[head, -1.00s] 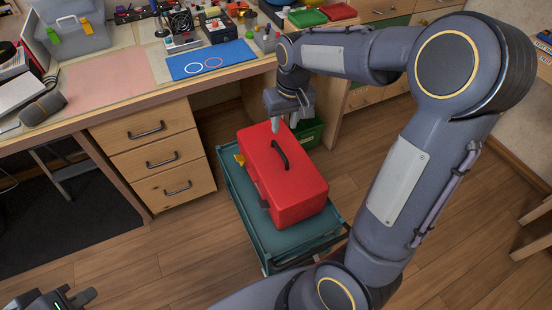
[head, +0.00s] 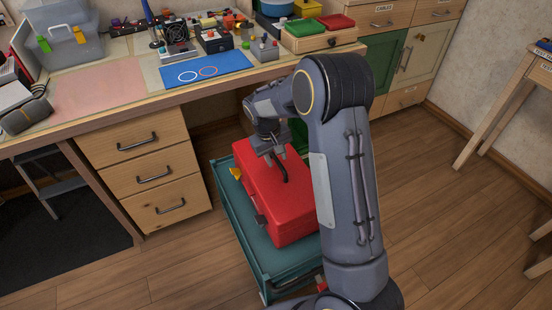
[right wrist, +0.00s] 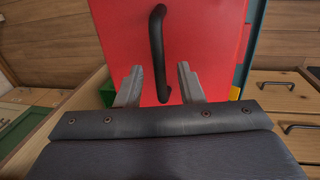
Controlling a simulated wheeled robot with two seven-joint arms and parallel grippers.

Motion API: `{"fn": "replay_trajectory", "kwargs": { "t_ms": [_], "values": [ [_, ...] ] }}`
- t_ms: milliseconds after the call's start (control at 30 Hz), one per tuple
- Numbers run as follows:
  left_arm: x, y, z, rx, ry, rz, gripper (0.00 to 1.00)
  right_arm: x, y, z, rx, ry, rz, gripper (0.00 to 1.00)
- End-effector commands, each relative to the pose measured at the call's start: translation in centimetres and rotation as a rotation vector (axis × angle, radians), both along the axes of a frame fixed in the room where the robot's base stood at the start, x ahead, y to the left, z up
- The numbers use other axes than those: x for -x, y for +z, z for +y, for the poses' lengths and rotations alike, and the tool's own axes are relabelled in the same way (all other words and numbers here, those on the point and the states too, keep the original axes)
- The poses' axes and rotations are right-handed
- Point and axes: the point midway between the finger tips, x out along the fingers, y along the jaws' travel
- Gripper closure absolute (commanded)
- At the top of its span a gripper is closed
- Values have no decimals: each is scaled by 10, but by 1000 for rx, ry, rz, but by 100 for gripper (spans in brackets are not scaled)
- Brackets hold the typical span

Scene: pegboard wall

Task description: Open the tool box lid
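The closed red tool box (head: 287,215) stands on a teal cart, with its black handle (head: 285,174) on the lid. My right gripper (head: 271,158) is over the far part of the lid, beside the handle. In the right wrist view, the tool box (right wrist: 205,40) fills the middle. The fingers of my right gripper (right wrist: 160,72) are apart, with the lower end of the black handle (right wrist: 157,45) between them and a gap on each side. A dark latch (head: 261,221) shows on the box's left side. My arm hides part of the box's right side. My left gripper is out of view.
The teal cart (head: 231,205) stands beside a wooden drawer unit (head: 150,175) under the workbench. A yellow item (head: 235,173) lies on the cart left of the box. A blue mat (head: 206,70) lies on the bench. Wooden floor (head: 450,235) is clear at right.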

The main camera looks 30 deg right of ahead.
Motion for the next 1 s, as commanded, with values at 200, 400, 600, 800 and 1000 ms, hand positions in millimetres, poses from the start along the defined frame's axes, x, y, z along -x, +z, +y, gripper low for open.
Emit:
{"fn": "replay_trajectory", "kwargs": {
  "t_ms": [200, 400, 600, 800, 1000],
  "values": [
    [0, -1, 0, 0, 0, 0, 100, 0, -4, -1, 0, 0, 0, 66],
    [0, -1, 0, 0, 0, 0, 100, 0, -4, -1, 0, 0, 0, 78],
    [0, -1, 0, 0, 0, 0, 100, 0, -4, -1, -1, 0, 0, 100],
    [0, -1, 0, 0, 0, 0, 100, 0, -4, -1, -1, 0, 0, 100],
    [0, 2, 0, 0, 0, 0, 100, 0, -1, -3, -16, -2, -1, 100]
  ]
}}
